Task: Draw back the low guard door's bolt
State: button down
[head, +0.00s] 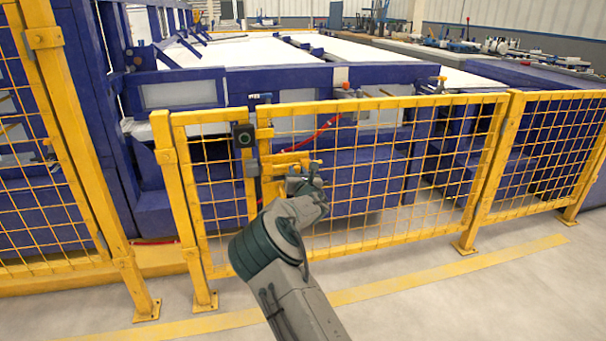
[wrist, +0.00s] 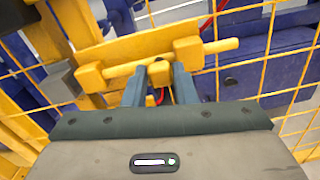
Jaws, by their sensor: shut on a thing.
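The low guard door (head: 390,103) is a yellow frame with wire mesh, standing in front of me in the head view. Its yellow bolt (head: 288,160) lies across a plate near the door's left side. In the wrist view the bolt's rod (wrist: 222,47) runs through two yellow blocks, and its right end sticks out past the right block. My gripper (head: 308,183) is at the bolt. In the wrist view its two blue-grey fingers (wrist: 158,86) are shut on the bolt's small knob (wrist: 158,72), between the blocks. Whether the rod's left end sits in a keeper is unclear.
A dark box with a round button (head: 243,136) is on the fence left of the bolt. Tall yellow fence posts (head: 75,130) stand at the left, more mesh fence (head: 545,150) at the right. Blue machinery (head: 280,78) fills the space behind. The floor before the door is clear.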

jog(key=shift+d, duration=0.2)
jog(key=c, duration=1.2)
grip_release()
jog(key=shift+d, duration=0.15)
jog(key=shift+o, duration=0.2)
jog(key=shift+s, duration=0.4)
jog(key=s+d+p, duration=0.1)
jog(key=s+p, duration=0.1)
jog(key=s, duration=1)
jog(key=shift+s+d+p, duration=0.3)
jog(key=shift+s+p, duration=0.1)
